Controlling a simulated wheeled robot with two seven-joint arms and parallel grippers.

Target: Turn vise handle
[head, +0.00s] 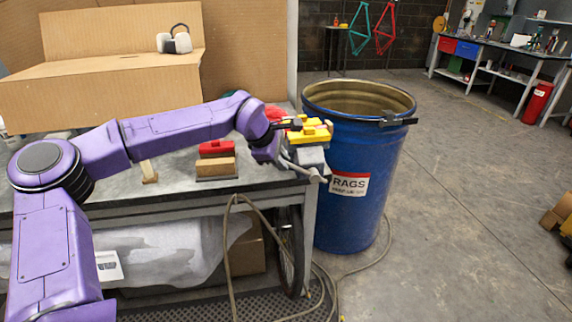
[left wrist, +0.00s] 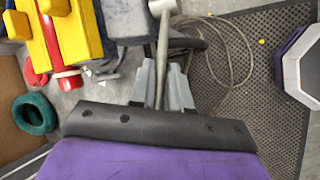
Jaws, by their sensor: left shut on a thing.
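The grey vise (head: 308,156) sits at the right corner of the workbench, with a yellow and red thing on top of it. Its metal handle (left wrist: 163,35) is a straight bar with a thicker knobbed end in the left wrist view. My left gripper (left wrist: 162,85) has its two grey fingers on either side of the bar and is shut on it. In the head view, my purple left arm reaches across the bench to the vise, and the fingers are largely hidden there. My right gripper is in neither view.
A blue rags drum (head: 350,215) stands close to the right of the vise. A red and tan block (head: 215,166) lies on the workbench (head: 150,205), left of the vise. A hose (head: 232,250) hangs down to the floor. Open floor lies to the right.

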